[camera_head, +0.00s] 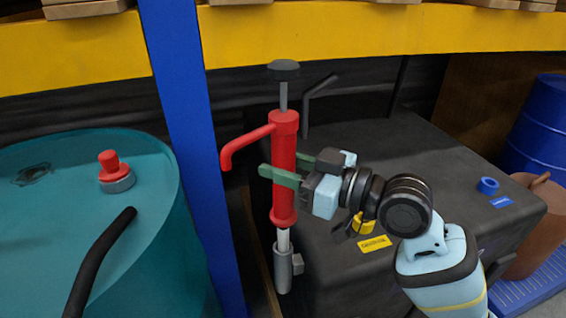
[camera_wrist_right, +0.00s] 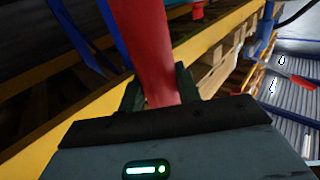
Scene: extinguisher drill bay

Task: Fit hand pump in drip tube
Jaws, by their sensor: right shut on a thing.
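The red hand pump (camera_head: 284,190) stands upright, with a side spout pointing left and a black handle on top. My right gripper (camera_head: 281,170) is shut on its red barrel, with green fingers on either side. The wrist view also shows the red barrel (camera_wrist_right: 147,45) between the fingers (camera_wrist_right: 158,92). The grey drip tube (camera_head: 283,274) stands below the pump beside the dark tank. The pump's pale lower pipe (camera_head: 283,240) lines up with the tube's top; I cannot tell how far it is inside. My left gripper is not in view.
The dark tank (camera_head: 430,170) carries a blue ring (camera_head: 488,186). A yellow beam (camera_head: 350,30) crosses above.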

